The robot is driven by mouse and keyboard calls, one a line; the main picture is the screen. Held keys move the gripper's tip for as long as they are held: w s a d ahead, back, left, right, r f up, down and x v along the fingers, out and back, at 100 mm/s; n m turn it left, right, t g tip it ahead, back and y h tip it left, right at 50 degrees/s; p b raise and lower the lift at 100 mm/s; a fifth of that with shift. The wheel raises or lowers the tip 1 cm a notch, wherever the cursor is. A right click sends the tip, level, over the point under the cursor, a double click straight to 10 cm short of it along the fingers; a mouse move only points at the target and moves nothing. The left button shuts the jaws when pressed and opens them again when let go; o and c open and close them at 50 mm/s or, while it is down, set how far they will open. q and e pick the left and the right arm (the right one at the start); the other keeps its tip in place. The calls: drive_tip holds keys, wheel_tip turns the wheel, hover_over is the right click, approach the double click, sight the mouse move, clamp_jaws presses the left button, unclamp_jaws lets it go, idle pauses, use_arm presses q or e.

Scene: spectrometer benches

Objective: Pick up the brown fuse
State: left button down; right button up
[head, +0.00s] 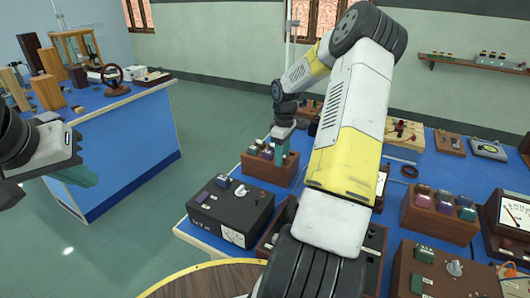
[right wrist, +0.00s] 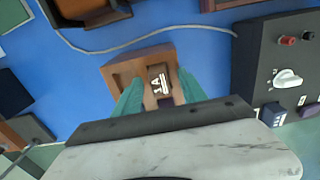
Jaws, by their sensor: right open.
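A brown fuse (right wrist: 158,76) with a white "1A" label sits in a small wooden holder (right wrist: 117,72). In the right wrist view it lies between the two teal fingertips of my right gripper (right wrist: 158,92), which is open, one finger on each side. I cannot tell whether the fingers touch it. In the head view my right gripper (head: 282,145) points down at the wooden holder (head: 267,172), and the brown fuse is not clearly distinguishable there. My left gripper (head: 77,176) is off to the left above the floor, away from the holder; its jaw opening is unclear.
A black meter box (head: 230,208) stands just in front of the holder; it also shows at the right wrist view's right side (right wrist: 287,75). Another wooden holder with purple fuses (head: 440,217) is further right. A grey cable (right wrist: 130,50) lies behind the holder. A second blue bench (head: 120,145) stands left.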

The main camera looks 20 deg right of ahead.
clamp_jaws()
drive_tip(key=shift+r, duration=0.1)
